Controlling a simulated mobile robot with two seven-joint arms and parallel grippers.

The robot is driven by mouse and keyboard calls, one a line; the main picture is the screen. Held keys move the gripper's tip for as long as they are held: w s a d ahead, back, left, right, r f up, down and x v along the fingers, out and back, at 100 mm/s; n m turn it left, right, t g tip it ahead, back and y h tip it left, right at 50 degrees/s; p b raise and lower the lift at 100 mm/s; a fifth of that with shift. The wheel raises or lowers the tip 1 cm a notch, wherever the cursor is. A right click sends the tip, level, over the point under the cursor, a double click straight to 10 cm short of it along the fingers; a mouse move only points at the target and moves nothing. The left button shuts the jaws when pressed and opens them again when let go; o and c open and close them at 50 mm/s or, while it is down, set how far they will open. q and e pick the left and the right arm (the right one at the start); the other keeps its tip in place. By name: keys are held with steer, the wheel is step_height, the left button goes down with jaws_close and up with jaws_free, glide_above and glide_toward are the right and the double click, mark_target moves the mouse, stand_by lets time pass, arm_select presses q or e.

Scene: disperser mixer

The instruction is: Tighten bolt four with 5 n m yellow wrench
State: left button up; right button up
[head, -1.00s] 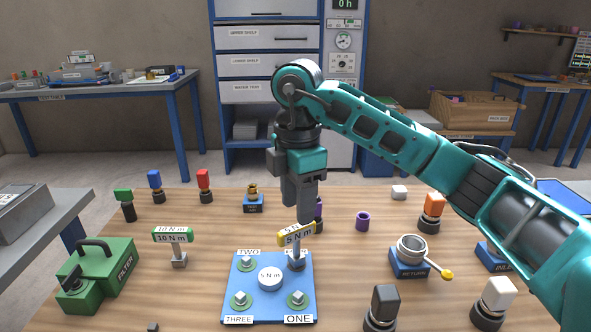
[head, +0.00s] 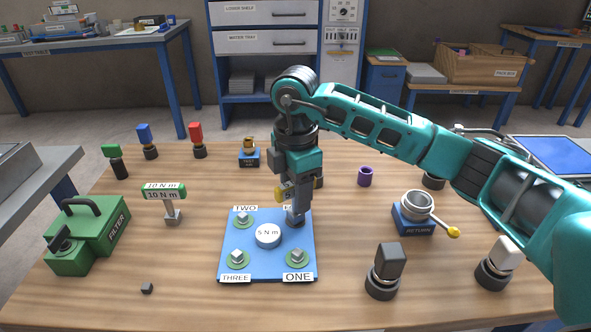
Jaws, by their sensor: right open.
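The blue bolt plate (head: 269,269) lies on the wooden table with bolts at its corners, labelled ONE, TWO and THREE, and a round 5 N m disc (head: 268,235) in the middle. The yellow wrench (head: 282,192) stands at the back right corner, over the bolt whose label is mostly hidden. My right gripper (head: 297,205) points down at this wrench, with its fingers around or just in front of the yellow head. It is open; the wrench is partly hidden behind it. My left gripper is out of view.
A green 10 N m wrench (head: 165,193) stands left of the plate. A green filter box (head: 88,234) is at the left and a RETURN cup (head: 416,209) at the right. Black (head: 386,269) and white (head: 498,260) knobs stand at the front right. The front middle of the table is clear.

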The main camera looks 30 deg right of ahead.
steer(key=shift+f, duration=1.05)
steer(key=shift+c, duration=0.5)
jaws_close()
steer(key=shift+c, duration=2.4)
jaws_free()
jaws_close()
